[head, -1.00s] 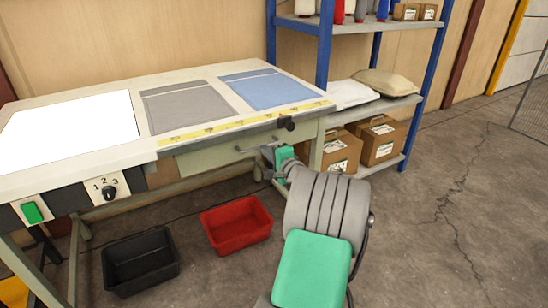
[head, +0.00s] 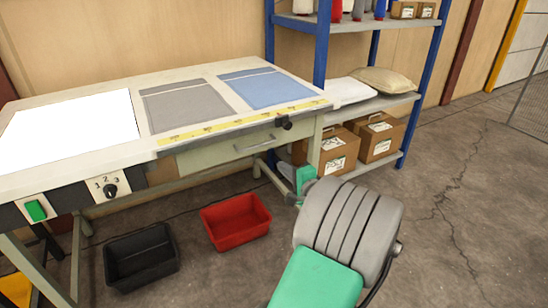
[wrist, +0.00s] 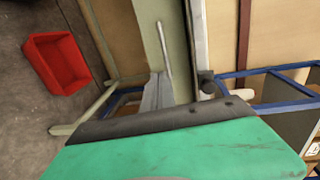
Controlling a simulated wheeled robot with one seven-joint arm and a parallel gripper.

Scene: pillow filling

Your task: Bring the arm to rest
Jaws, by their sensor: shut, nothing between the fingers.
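My gripper (wrist: 158,90) shows in the wrist view as grey fingers close together, shut with nothing between them. In the head view, my gripper (head: 285,170) is small and partly hidden by my green and grey wrist. It is in front of the workbench (head: 75,154), low beside the drawer (head: 240,145) and apart from any object, as far as I can tell. My arm reaches up from the bottom right of the head view.
A red bin (head: 236,221) and a black bin (head: 141,261) stand on the floor. A blue-framed shelf (head: 322,50) with cardboard boxes (head: 338,150) is close behind my wrist. A grey cloth (head: 186,104) and a blue cloth (head: 266,88) lie on the bench. Floor at right is clear.

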